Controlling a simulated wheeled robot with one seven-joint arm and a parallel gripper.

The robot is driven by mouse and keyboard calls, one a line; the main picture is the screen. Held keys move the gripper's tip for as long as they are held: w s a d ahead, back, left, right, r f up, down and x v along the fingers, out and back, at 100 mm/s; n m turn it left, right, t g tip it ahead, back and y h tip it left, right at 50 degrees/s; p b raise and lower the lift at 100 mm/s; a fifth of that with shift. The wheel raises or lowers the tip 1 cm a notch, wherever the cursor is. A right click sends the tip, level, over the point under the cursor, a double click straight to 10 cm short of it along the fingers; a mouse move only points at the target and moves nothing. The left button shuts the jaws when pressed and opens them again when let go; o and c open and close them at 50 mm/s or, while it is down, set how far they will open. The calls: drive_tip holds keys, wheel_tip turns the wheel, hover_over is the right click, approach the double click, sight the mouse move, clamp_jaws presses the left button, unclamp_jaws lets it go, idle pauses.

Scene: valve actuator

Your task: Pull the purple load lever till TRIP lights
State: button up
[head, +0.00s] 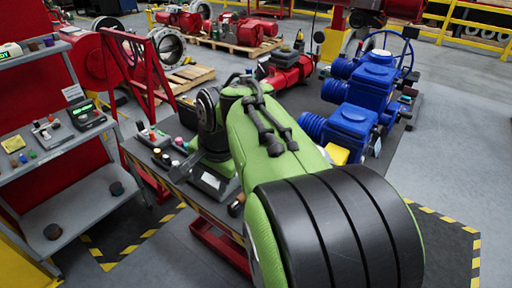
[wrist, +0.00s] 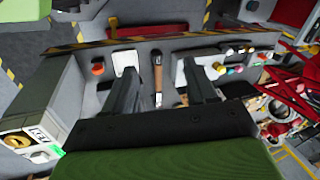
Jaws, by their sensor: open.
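I cannot make out a purple load lever or a TRIP light for certain in either view. My gripper (wrist: 160,68) is open, with two dark fingers apart over the bench in the wrist view. A brown-handled tool (wrist: 157,75) shows between the fingers; whether they touch it I cannot tell. A small purple-pink spot (wrist: 238,70) shows right of the fingers among coloured knobs, too small to identify.
A grey shelf unit at the left bears a black meter with a green display (head: 86,115). A red frame (head: 140,65) stands behind the bench's left end. Striped floor borders the bench.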

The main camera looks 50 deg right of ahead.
drive_tip(key=s+d+m+y+p, duration=0.1)
drive_tip(key=s+d+m+p, duration=0.15)
drive_tip(key=d+m, duration=0.5)
drive_tip(key=s+d+r+m+p, duration=0.1)
drive_tip(key=d+m+p, duration=0.3)
drive_tip(key=d, duration=0.7)
drive_tip(key=s+d+m+y+p, duration=0.1)
drive_tip(key=s+d+m+p, duration=0.15)
drive_tip(key=d+m, duration=0.5)
drive_tip(key=shift+n+t, duration=0.3)
drive_tip(key=shift+n, duration=0.2)
drive_tip(key=b+x, duration=0.1)
drive_tip(key=x, duration=0.4)
drive_tip(key=b+x, duration=0.1)
drive_tip(key=x, duration=0.4)
drive_tip(key=w+b+x, duration=0.1)
drive_tip(key=x, duration=0.4)
drive_tip(key=shift+w+d+f, duration=0.1)
drive_tip(key=shift+d+f, duration=0.15)
drive_tip(key=shift+d, duration=0.05)
drive_tip(key=shift+c, duration=0.3)
clamp_jaws()
